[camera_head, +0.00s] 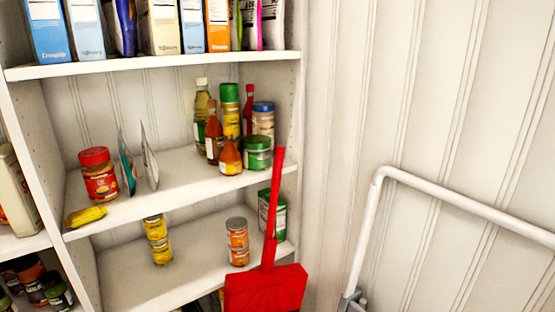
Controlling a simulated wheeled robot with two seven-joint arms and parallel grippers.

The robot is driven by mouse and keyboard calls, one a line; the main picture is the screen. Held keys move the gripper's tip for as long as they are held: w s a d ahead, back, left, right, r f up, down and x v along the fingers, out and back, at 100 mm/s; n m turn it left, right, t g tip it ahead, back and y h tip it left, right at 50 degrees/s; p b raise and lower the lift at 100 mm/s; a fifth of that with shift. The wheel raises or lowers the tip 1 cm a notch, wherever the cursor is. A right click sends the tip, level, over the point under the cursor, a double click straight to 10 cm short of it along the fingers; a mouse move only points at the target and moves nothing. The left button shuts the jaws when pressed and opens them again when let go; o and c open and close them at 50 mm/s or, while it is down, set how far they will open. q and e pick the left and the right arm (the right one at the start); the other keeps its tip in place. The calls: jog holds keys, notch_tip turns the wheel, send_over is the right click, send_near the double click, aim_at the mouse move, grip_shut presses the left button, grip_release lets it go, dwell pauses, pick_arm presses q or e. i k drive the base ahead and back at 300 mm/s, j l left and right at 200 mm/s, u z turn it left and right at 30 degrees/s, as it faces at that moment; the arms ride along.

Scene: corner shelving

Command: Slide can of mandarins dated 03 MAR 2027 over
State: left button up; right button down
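Two orange-labelled cans (237,242), one on top of the other, stand on the lower shelf (125,285), right of its middle. They look like the mandarin cans, but no date or label text can be read at this size. A stack of yellow cans (158,240) stands on the same shelf to the left, with clear shelf between the two stacks. A green and white container (280,215) stands to the right, partly hidden by a red handle. Neither of my grippers is in view.
A red long-handled dustpan or shovel (265,290) stands in front of the lower shelf's right end. The middle shelf (185,180) holds jars, bottles and a yellow packet (86,216). Boxes fill the top shelf (160,63). A white rail (470,212) is at the right wall.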

aim_at(238, 258)
jog(key=i+j+z, duration=0.1)
jog(key=j, duration=0.3)
jog(key=i+j+z, duration=0.1)
jog(key=j, duration=0.3)
jog(key=i+j+z, duration=0.1)
jog(key=j, duration=0.3)
jog(key=i, duration=0.05)
